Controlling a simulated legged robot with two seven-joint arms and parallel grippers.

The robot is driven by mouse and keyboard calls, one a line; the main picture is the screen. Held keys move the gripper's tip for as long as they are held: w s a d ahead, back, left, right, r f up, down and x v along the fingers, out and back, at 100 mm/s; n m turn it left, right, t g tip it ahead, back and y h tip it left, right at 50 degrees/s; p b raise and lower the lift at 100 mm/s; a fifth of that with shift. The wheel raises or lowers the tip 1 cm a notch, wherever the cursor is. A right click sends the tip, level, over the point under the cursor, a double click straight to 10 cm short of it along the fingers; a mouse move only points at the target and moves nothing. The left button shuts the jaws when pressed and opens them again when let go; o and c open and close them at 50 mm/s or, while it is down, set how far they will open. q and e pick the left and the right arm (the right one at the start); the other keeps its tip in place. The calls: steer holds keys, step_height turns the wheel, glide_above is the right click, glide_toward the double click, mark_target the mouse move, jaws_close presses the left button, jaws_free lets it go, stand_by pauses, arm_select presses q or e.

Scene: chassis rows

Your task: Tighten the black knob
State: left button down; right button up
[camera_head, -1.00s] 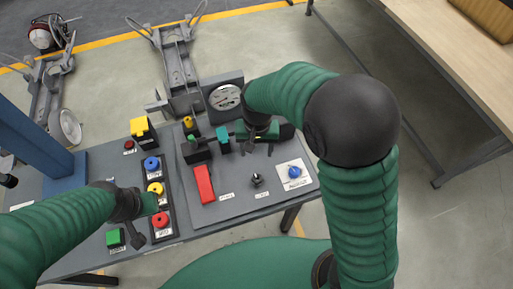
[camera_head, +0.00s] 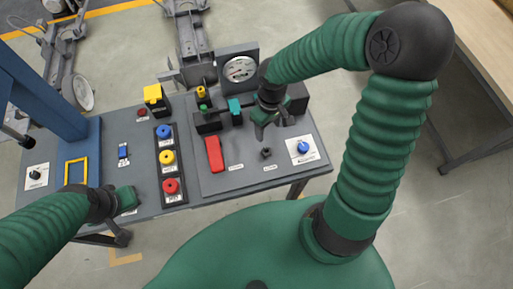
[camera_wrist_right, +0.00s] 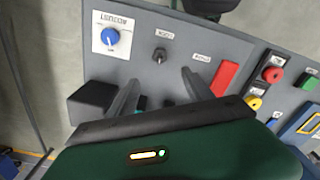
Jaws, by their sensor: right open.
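The black knob (camera_head: 266,152) is a small dark knob standing on the grey panel, left of the blue ADJUST dial. It also shows in the right wrist view (camera_wrist_right: 161,54), just beyond the fingertips. My right gripper (camera_head: 273,123) is open and empty, above and slightly behind the knob in the head view. In the right wrist view its two fingers (camera_wrist_right: 159,82) are spread and point towards the knob without touching it. My left gripper (camera_head: 124,198) is at the bench's lower left; its finger gap is not clear.
The blue dial (camera_head: 303,147) sits right of the knob and a red handle (camera_head: 214,154) left of it. A gauge (camera_head: 240,68) stands behind. Blue, yellow and red buttons (camera_head: 167,158) line up further left. A blue post (camera_head: 50,95) rises at the left.

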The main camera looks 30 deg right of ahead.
mark_target(267, 151)
step_height(267, 151, down, 17)
steer(key=b, duration=0.4)
steer(key=shift+r, duration=0.1)
jaws_close()
steer(key=n+p, duration=0.2)
steer(key=n, duration=0.1)
steer(key=shift+r, duration=0.3)
steer(key=shift+n+p, duration=0.3)
steer(key=shift+n, duration=0.4)
steer(key=shift+w+f+n, duration=0.1)
steer(key=shift+f+n, duration=0.1)
steer(key=shift+n, duration=0.2)
